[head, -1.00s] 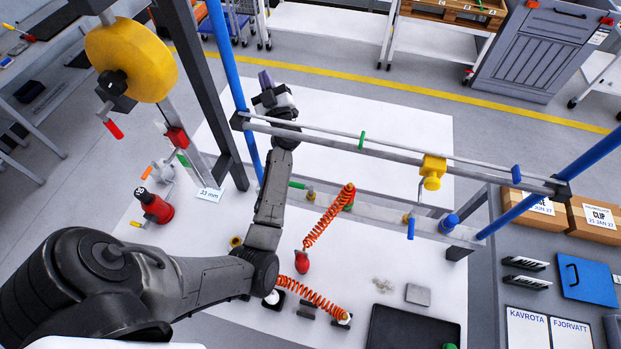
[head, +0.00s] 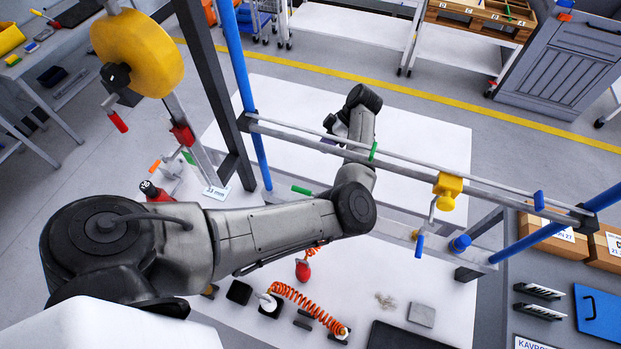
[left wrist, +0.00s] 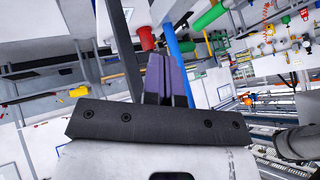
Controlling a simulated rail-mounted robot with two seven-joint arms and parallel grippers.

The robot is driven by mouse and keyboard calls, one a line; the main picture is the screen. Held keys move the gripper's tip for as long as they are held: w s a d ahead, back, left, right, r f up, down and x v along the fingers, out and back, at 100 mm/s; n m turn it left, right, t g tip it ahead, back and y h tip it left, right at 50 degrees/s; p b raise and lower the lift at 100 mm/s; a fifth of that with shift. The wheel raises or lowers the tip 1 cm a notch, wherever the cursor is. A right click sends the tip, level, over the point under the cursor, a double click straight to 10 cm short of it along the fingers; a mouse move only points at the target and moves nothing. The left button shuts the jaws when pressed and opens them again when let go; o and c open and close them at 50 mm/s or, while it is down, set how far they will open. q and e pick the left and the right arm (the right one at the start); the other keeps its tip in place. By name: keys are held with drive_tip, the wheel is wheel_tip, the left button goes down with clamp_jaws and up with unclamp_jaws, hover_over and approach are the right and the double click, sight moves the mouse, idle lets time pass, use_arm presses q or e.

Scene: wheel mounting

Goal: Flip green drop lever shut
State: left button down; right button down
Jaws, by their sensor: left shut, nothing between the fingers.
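A small upright green lever (head: 373,150) stands on the upper rail of the frame. A second green handle (head: 301,190) lies roughly level at the lower beam; I cannot tell which one is the drop lever. My left gripper (head: 328,141) is partly hidden behind the upper rail, left of the upright green lever and apart from it. In the left wrist view its purple fingers (left wrist: 165,76) are together with nothing between them. A green cylinder (left wrist: 209,17) and a red one (left wrist: 146,38) show beyond the fingertips. My right gripper is not in view.
Blue posts (head: 240,75) and the upper rail (head: 410,170) bound the space around my arm. A yellow block (head: 447,190) and a blue lever (head: 539,200) sit farther right on the rail. A yellow wheel (head: 137,53) stands at the left.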

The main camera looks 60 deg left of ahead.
use_arm(q)
drive_tip(key=shift+w+d+r+h, duration=0.1)
drive_tip(key=shift+w+d+h, duration=0.3)
drive_tip(key=shift+d, duration=0.35)
drive_tip(key=shift+s, duration=0.1)
drive_tip(key=s+d+f+p, duration=0.2)
drive_tip(key=s+f+p, duration=0.2)
drive_tip(key=s, duration=0.5)
drive_tip(key=shift+s+d+f, duration=0.15)
drive_tip(key=shift+d+f, duration=0.1)
drive_tip(key=shift+f, duration=1.15)
